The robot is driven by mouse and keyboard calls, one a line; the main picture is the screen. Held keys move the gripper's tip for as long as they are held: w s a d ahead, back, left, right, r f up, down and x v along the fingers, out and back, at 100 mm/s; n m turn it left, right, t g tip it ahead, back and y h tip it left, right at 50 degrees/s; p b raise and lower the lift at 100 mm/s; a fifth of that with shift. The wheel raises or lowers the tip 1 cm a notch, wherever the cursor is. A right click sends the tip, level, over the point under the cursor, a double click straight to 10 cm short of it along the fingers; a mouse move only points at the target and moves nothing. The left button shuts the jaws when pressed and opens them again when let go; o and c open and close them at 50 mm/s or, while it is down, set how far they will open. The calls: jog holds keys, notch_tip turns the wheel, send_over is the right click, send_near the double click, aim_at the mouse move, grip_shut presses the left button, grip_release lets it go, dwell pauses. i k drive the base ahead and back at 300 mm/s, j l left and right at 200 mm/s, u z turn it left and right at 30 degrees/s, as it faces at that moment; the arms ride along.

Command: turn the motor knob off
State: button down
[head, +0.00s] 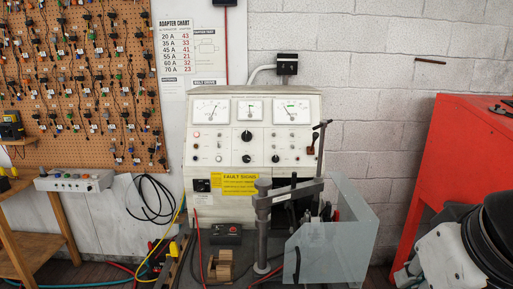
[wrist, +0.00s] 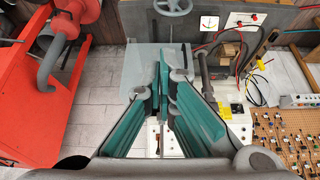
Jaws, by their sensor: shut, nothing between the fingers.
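The test bench panel (head: 222,168) stands against the wall in the middle of the head view, with three dial meters along its top. A large black knob (head: 246,135) sits below the middle meter. A smaller dark knob (head: 246,158) is under it and another (head: 276,159) is to its right. The labels are too small to read, so I cannot tell which is the motor knob. My gripper (wrist: 163,58) shows in the wrist view, its teal fingers together and empty, apart from the panel. The fingers hide part of the bench there.
A clear guard (head: 335,240) and a grey post with an arm (head: 263,225) stand in front of the panel. A red cabinet (head: 455,150) is at the right. A pegboard (head: 85,85) with many small parts hangs left. Cables (head: 150,200) hang beside the bench.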

aim_at(246, 158)
jog(key=i+j, duration=0.2)
jog(key=j, duration=0.2)
jog(key=i+j, duration=0.15)
jog(key=j, duration=0.25)
jog(key=i+j, duration=0.2)
jog(key=j, duration=0.2)
